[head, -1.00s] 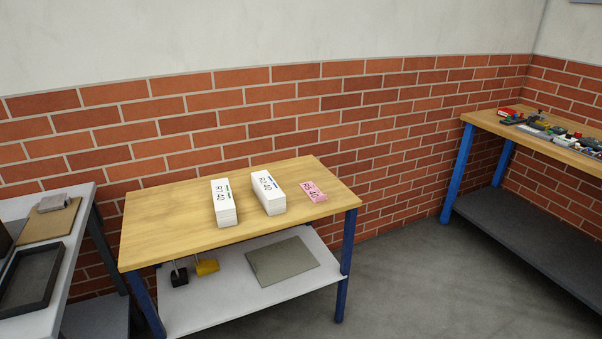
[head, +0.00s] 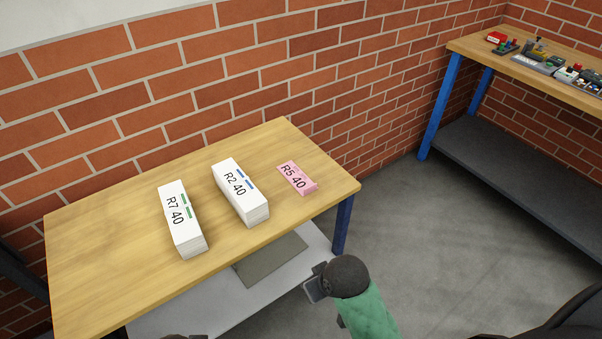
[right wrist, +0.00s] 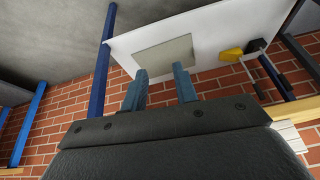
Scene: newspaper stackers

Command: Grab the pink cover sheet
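The pink cover sheet (head: 297,178), marked "R5 40", lies on a low pink stack at the right end of the wooden table (head: 120,215). My right arm rises from the bottom of the head view, below and in front of the table's right end, apart from the pink sheet. In the right wrist view my right gripper (right wrist: 158,85) has its two fingers spread, with nothing between them. The pink sheet does not show in the right wrist view.
Two taller white stacks, "R2 40" (head: 240,190) and "R7 40" (head: 181,218), stand left of the pink one. A lower white shelf (head: 205,308) holds a grey-green sheet (head: 270,258). A second bench (head: 540,70) with small parts stands at the right. Grey floor between is clear.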

